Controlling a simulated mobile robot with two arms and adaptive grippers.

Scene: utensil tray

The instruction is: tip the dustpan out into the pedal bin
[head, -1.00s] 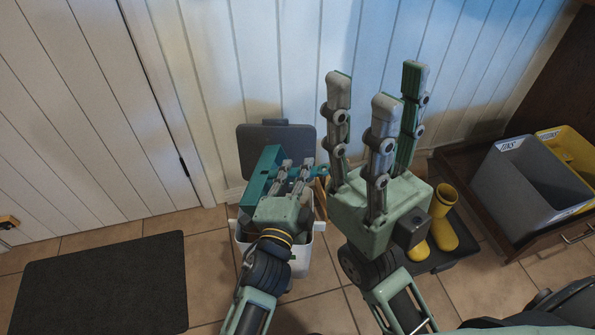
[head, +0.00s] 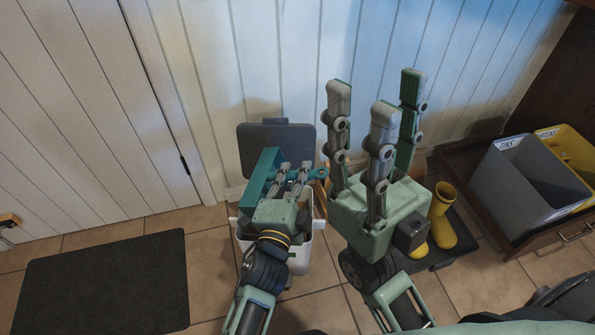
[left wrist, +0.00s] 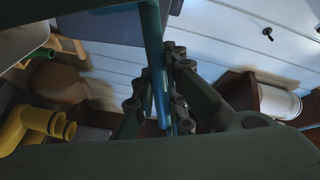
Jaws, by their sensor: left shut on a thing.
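The teal dustpan (head: 261,178) is tilted steeply on edge over the pedal bin, in front of its raised dark grey lid (head: 277,142). The white body of the pedal bin (head: 299,264) shows below my left arm; its opening is mostly hidden. My left gripper (head: 293,168) is shut on the dustpan's handle (head: 319,173). In the left wrist view a teal bar of the dustpan (left wrist: 156,60) runs down between my fingers. I cannot see whether anything is in the pan. My right gripper (head: 378,92) is open and empty, fingers up, right of the bin.
Yellow boots (head: 441,222) stand on a dark tray at the right. A grey crate labelled TINS (head: 512,195) and a yellow crate (head: 567,150) sit on a wooden unit further right. A dark mat (head: 100,285) lies on the tiles at left. A panelled wall is behind the bin.

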